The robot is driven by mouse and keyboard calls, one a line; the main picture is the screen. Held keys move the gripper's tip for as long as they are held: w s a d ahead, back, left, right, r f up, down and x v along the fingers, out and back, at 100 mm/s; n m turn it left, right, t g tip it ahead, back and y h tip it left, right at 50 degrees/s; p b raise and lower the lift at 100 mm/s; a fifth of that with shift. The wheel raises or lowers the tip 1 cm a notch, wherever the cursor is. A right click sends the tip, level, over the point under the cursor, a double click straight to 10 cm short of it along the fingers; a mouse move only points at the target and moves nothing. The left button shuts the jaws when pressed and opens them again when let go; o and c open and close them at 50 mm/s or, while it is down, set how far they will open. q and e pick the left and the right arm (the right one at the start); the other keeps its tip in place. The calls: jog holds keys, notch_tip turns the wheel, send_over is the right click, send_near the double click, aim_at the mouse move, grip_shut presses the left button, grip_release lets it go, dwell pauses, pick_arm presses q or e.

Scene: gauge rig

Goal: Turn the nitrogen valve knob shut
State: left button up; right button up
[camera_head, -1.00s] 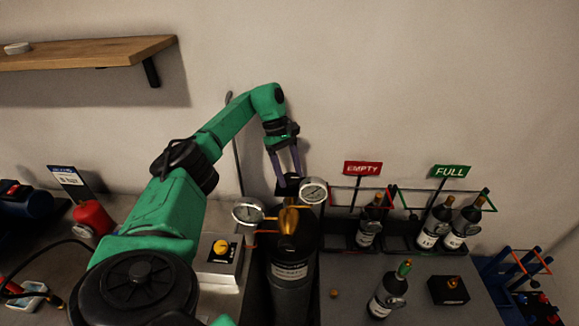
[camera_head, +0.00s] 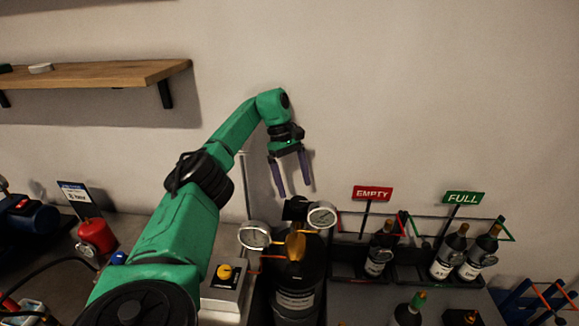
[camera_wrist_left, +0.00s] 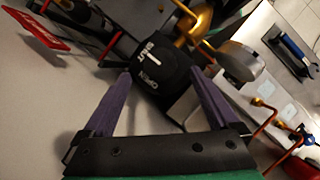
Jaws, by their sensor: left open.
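The black valve knob (camera_head: 295,209) sits on the brass fitting of a dark gas cylinder (camera_head: 298,291), between two round gauges. In the left wrist view the knob (camera_wrist_left: 164,62) shows a white line and small white lettering that seems to read SHUT and OPEN. I cannot tell exactly which word the line meets. My left gripper (camera_head: 296,191) is open and empty, its purple fingers pointing down just above the knob. In the left wrist view the fingertips (camera_wrist_left: 160,75) are spread on either side of the knob, apparently apart from it. My right gripper is not in view.
The left gauge (camera_head: 255,235) and right gauge (camera_head: 322,215) stand close beside the knob. Bottles stand in racks under the EMPTY sign (camera_head: 372,193) and FULL sign (camera_head: 462,198).

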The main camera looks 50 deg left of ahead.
pick_arm(q)
jog(key=p+v, duration=0.4)
jog(key=v, duration=0.3)
jog(key=shift+r, duration=0.35)
jog(key=shift+a+f, duration=0.1)
